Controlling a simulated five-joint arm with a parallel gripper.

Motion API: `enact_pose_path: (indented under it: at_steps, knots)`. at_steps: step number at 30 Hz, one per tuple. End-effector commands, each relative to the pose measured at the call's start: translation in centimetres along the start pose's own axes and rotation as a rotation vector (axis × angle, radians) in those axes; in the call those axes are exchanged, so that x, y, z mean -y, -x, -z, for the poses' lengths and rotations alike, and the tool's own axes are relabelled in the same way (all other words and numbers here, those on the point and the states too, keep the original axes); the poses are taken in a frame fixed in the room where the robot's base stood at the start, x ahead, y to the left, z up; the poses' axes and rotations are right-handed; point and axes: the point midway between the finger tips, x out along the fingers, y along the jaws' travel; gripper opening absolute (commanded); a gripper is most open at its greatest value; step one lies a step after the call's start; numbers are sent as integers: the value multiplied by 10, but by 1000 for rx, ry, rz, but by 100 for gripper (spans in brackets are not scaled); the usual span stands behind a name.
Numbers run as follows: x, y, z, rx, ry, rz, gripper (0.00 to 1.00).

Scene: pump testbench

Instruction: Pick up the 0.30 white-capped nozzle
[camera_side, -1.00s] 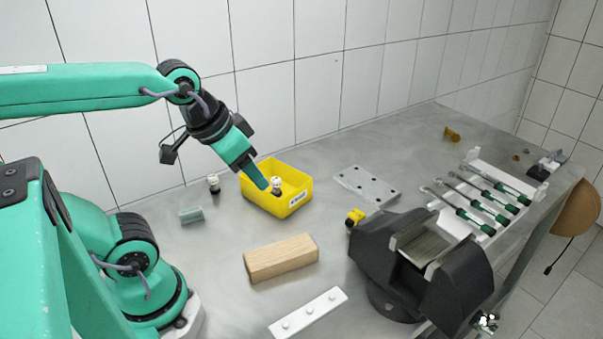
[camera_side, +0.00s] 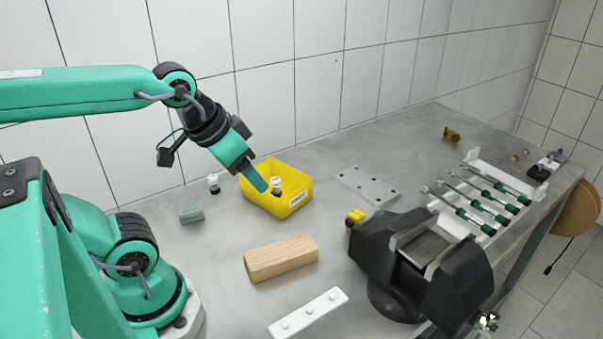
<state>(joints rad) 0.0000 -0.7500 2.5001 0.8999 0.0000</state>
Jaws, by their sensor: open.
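A white-capped nozzle (camera_side: 276,185) with a dark body stands inside the yellow bin (camera_side: 291,208). A second white-capped nozzle (camera_side: 213,184) stands on the table to the left of the bin. Their size markings are too small to read, so I cannot tell which is the 0.30. My gripper (camera_side: 262,186) is open and points down at a slant over the yellow bin, its tip just left of the nozzle there. I cannot tell whether it touches that nozzle.
A grey-green block (camera_side: 191,215) lies left of the bin, and a wooden block (camera_side: 281,259) in front. A drilled plate (camera_side: 367,186) and a black vise (camera_side: 420,265) are to the right. A white strip (camera_side: 308,312) lies nearest the camera. Screwdrivers (camera_side: 470,195) lie in a white rack.

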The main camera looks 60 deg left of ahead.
Motion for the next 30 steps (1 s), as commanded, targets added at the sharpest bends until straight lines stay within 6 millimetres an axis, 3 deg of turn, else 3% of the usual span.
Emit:
enact_pose_path:
  at_steps: [14,20,30]
  knots:
    - [12,-6,9,31,-4,24,52]
    - [39,-19,26,89,-16,59,52]
    - [108,-54,45,215,-39,98,52]
